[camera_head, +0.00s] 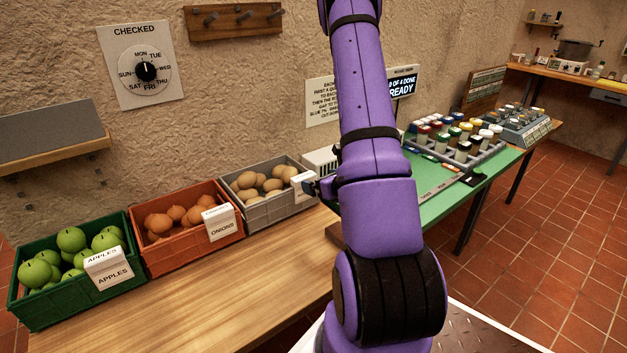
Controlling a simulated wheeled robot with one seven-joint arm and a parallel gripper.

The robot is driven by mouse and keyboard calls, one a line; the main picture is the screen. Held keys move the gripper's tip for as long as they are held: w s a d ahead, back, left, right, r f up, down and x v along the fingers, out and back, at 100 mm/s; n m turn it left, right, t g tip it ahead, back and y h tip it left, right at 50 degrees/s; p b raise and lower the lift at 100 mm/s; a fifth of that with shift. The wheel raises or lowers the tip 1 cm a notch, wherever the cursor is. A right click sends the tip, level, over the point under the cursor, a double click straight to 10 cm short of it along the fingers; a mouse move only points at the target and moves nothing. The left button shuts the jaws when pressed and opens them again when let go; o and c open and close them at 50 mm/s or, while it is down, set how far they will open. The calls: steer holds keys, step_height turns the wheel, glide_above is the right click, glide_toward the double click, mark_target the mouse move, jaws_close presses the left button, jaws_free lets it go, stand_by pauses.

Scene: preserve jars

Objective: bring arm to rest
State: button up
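My purple arm rises through the middle of the head view and runs out at the top edge. Its thick banded joint is low in the picture, near the right end of the wooden counter (200,300). I cannot make out my gripper or its fingers. A small dark piece shows at the arm's left edge beside the grey crate's card, and I cannot tell what it is. Whether anything is held does not show.
A green crate of apples (40,310), an orange crate of onions (165,260) and a grey crate (262,211) of brownish round produce line the counter's back. A rack of jars (455,145) stands on the green table (440,205). The counter's front is clear. A dial (146,71) reads CHECKED.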

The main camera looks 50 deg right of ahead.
steer(key=shift+s+a+r, duration=0.15)
steer(key=shift+s+r, duration=0.05)
steer(key=shift+s, duration=0.2)
stand_by(0.3)
steer(key=w+a+r+n+y, duration=0.3)
steer(key=a+r+n+y, duration=0.2)
steer(key=a+r, duration=0.15)
steer(key=w+a+r+n+y, duration=0.3)
steer(key=a+r+n+y, duration=0.15)
steer(key=a, duration=0.35)
steer(key=s+a+r+n+g+y, duration=0.3)
steer(key=a+r+n+g+y, duration=0.15)
steer(key=a+r+n, duration=0.6)
steer(key=s+a+r+n+g+h, duration=0.3)
steer(key=s+a+n+g, duration=0.4)
steer(key=s+a+n, duration=0.25)
steer(key=s+d+r+n+t+h, duration=0.1)
steer(key=s+r+n+t+h, duration=0.2)
steer(key=s+r+n+h, duration=0.4)
steer(key=shift+s+d+n+h, duration=0.3)
steer(key=shift+s+d+n, duration=0.1)
steer(key=shift+s+n, duration=0.7)
